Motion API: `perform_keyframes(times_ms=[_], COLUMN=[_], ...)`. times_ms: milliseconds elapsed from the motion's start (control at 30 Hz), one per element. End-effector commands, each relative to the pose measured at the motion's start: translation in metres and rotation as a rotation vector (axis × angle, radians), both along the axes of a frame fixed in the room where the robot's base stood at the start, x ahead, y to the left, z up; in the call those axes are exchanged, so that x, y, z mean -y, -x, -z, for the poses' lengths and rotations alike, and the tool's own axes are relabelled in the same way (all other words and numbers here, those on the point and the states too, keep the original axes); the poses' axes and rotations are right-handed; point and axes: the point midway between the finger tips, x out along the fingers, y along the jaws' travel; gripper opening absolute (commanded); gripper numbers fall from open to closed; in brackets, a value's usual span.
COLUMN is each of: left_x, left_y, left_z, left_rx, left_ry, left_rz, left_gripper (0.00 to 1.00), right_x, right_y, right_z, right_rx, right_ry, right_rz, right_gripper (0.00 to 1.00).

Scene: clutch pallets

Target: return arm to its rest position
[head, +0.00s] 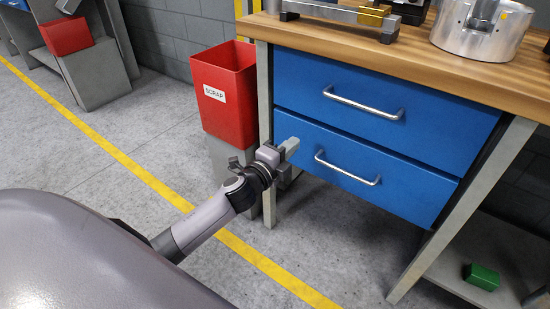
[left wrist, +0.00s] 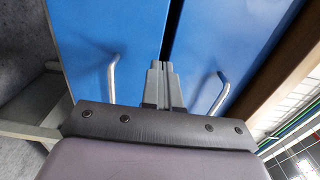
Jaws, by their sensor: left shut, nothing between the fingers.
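My left gripper (head: 290,147) is at the end of my left arm, in front of the left side of the blue drawer unit. Its fingers are together with nothing between them. In the left wrist view the closed fingers (left wrist: 162,75) point at the gap between the two blue drawers, with a drawer handle on either side. The upper drawer (head: 385,105) and lower drawer (head: 365,170) both look shut. The fingers appear apart from the handles; whether they touch the drawer front I cannot tell. My right gripper is in neither view.
A red scrap bin (head: 225,95) stands on a grey block just left of the workbench (head: 420,55). A metal housing (head: 480,28) sits on the benchtop. A green box (head: 482,276) lies on the lower shelf.

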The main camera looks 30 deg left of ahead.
Motion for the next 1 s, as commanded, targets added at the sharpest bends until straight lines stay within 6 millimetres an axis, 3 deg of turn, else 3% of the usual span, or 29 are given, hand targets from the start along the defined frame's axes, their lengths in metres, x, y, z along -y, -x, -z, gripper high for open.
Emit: perform_keyframes(times_ms=[333, 767, 867, 1000], left_x=[-0.004, -0.002, 0.009, 0.040], left_y=[0.047, 0.062, 0.077, 0.124], left_z=[0.000, 0.002, 0.014, 0.043], left_rx=[-0.002, -0.009, -0.058, -0.217], left_ry=[0.001, 0.026, 0.150, 0.516], left_rz=[0.000, 0.000, -0.006, -0.041], left_gripper=[0.00, 0.00, 0.00, 0.00], right_x=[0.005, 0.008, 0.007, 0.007], right_y=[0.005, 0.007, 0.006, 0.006], right_z=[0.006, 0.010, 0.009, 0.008], right_rx=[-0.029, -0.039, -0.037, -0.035], right_ry=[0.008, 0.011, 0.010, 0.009], right_rz=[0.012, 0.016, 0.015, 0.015], right_gripper=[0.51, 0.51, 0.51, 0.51])
